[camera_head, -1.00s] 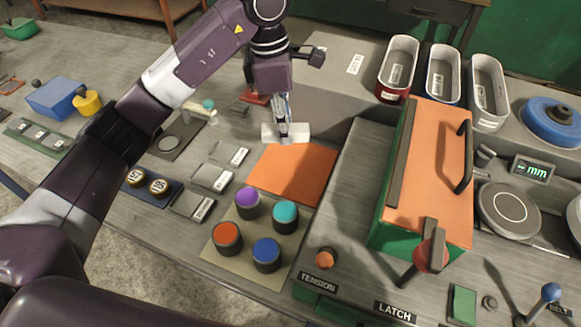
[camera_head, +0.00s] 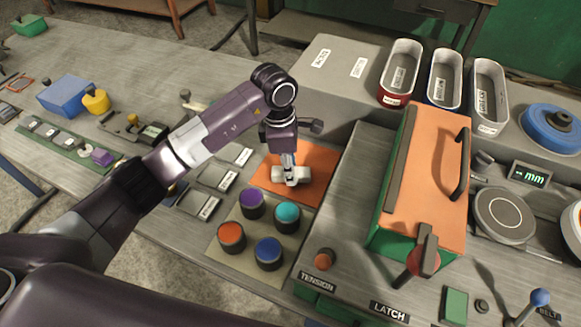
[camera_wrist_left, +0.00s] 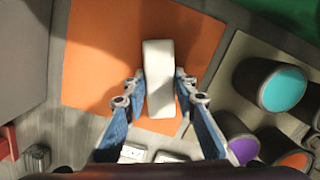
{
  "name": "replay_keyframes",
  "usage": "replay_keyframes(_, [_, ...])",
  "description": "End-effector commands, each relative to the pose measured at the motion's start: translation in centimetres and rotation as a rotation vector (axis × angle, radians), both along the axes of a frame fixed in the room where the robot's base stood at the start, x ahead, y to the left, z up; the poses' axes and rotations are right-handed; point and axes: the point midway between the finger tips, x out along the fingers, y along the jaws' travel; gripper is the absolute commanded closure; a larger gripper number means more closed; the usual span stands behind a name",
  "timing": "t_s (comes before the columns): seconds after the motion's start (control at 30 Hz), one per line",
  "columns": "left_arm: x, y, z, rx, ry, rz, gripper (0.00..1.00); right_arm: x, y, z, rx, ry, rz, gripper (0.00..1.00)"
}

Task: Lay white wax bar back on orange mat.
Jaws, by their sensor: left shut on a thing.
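The white wax bar (camera_head: 300,176) is between the fingers of my left gripper (camera_head: 291,180), over the orange mat (camera_head: 323,163). In the left wrist view the white bar (camera_wrist_left: 158,75) lies lengthwise between the two blue-padded fingers of the gripper (camera_wrist_left: 158,92), with the orange mat (camera_wrist_left: 95,65) behind it. My left gripper is shut on the bar. Whether the bar touches the mat or is just above it, I cannot tell. My right gripper is not in view.
A board with purple, teal, orange and blue capped jars (camera_head: 268,252) stands just in front of the mat. Grey labelled plates (camera_head: 216,176) lie to its left. The green machine with an orange lid (camera_head: 430,170) rises to the right. A grey raised block (camera_head: 330,85) stands behind.

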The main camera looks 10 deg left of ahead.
Motion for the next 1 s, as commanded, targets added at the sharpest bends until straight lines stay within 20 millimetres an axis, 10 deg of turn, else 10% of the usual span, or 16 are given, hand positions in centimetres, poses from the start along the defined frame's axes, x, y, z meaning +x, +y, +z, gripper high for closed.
replay_keyframes(0.23, [0.0, 0.0, -0.4, 0.000, -0.001, 0.000, 0.99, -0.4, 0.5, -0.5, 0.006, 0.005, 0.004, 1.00])
replay_keyframes(0.27, [0.0, 0.0, -0.2, 0.001, -0.001, 0.001, 0.71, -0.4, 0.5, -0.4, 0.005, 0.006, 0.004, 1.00])
replay_keyframes(0.4, [0.0, 0.0, -0.2, 0.001, 0.000, 0.001, 0.57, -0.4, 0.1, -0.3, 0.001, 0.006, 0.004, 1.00])
replay_keyframes(0.8, [0.1, 0.1, 0.6, 0.001, -0.003, 0.001, 0.57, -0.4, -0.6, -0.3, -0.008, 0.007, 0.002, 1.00])
replay_keyframes(1.0, [0.1, 0.6, 4.3, 0.001, -0.006, 0.001, 0.57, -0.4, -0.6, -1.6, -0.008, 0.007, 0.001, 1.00])
